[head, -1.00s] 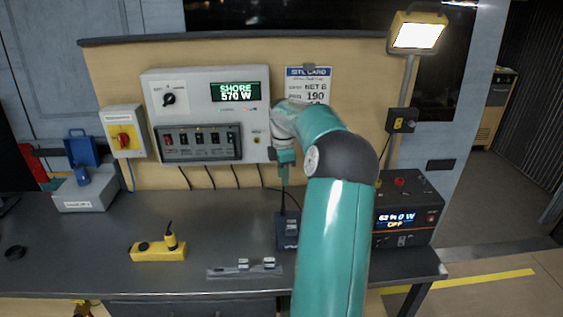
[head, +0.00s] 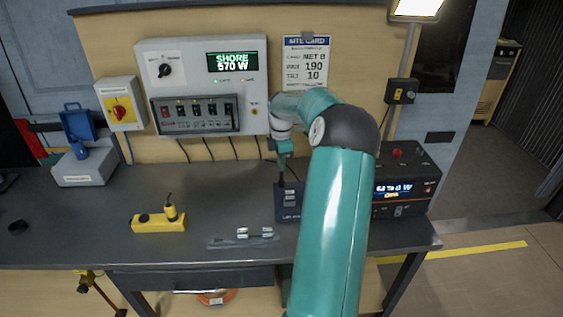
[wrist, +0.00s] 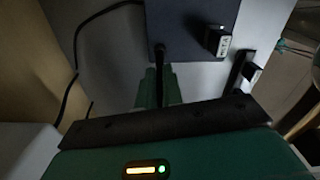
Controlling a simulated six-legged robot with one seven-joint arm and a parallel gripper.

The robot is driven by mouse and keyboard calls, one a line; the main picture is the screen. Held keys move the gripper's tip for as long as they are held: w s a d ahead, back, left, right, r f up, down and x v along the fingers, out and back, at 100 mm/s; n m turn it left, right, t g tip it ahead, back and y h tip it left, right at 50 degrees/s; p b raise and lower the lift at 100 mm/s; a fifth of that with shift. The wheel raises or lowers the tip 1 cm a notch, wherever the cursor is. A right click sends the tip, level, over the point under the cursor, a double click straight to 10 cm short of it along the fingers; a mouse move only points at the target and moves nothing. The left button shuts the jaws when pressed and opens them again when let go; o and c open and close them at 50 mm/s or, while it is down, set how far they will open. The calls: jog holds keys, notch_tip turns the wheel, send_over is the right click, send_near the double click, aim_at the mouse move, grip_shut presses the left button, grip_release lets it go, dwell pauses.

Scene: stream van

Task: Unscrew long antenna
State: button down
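The small dark box (head: 289,213) stands on the bench below my gripper, and in the wrist view it (wrist: 180,15) fills the top middle. A thin black rod, which looks like the long antenna (wrist: 159,58), runs from the box back between my two green fingers. My gripper (head: 282,178) points down just above the box in the head view, and in the wrist view its fingertips (wrist: 159,88) flank the rod closely. I cannot make out whether the fingers press on it. The rod's far part is hidden by my gripper.
A power unit (head: 405,182) stands right of the box, behind my arm. A white control panel (head: 203,85) hangs on the back board. A yellow block (head: 158,222) and a thin tray (head: 225,243) with small pale pieces lie to the left. Black cables run behind the box.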

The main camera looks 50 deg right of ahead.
jog(key=n, duration=0.4)
dwell(0.3)
jog(key=n, duration=0.4)
dwell(0.5)
jog(key=n, duration=0.4)
